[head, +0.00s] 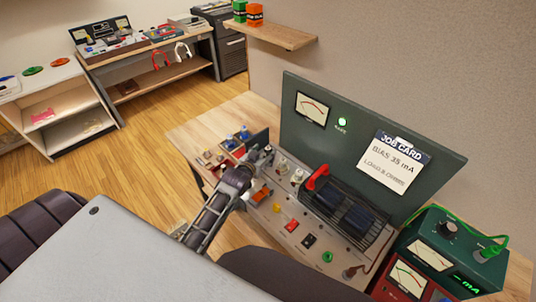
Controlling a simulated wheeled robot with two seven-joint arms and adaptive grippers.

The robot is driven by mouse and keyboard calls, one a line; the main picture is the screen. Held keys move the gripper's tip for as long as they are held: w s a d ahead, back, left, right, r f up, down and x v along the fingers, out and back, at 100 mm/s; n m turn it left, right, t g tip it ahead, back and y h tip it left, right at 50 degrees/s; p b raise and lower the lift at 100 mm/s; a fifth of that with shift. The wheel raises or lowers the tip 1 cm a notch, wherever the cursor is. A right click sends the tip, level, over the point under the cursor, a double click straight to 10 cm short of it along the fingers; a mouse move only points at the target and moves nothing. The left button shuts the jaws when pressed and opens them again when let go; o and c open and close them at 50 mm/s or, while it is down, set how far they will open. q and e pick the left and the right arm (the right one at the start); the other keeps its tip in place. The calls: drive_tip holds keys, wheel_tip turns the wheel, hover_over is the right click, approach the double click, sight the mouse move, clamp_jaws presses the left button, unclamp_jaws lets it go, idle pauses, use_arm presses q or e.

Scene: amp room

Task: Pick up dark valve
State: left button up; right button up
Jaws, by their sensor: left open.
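My left gripper (262,158) reaches over the left end of the amplifier chassis (280,217); it is open. Its fingers are small in the picture and overlap the parts behind them. Two small clear-looking valves (282,168) (297,175) stand upright on the chassis just right of the gripper. I cannot pick out the dark valve with certainty; it may be hidden by the gripper or among the parts at the chassis's left end. My right gripper is not in view.
Behind stands a green panel (350,130) with a meter and job card (393,165). Green and red meter boxes (452,250) (405,280) are at right. Small coloured parts (225,155) lie left of the gripper.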

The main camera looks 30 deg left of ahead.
sight(267, 150)
use_arm(q)
drive_tip(key=shift+w, duration=0.1)
drive_tip(key=shift+w+f, duration=0.25)
drive_tip(key=shift+w, duration=0.45)
drive_tip(key=shift+p+x, duration=0.35)
drive_tip(key=shift+x, duration=1.4)
drive_tip(key=c, duration=1.1)
drive_tip(key=shift+r, duration=0.15)
drive_tip(key=shift+c, duration=0.2)
drive_tip(key=shift+r, duration=4.9)
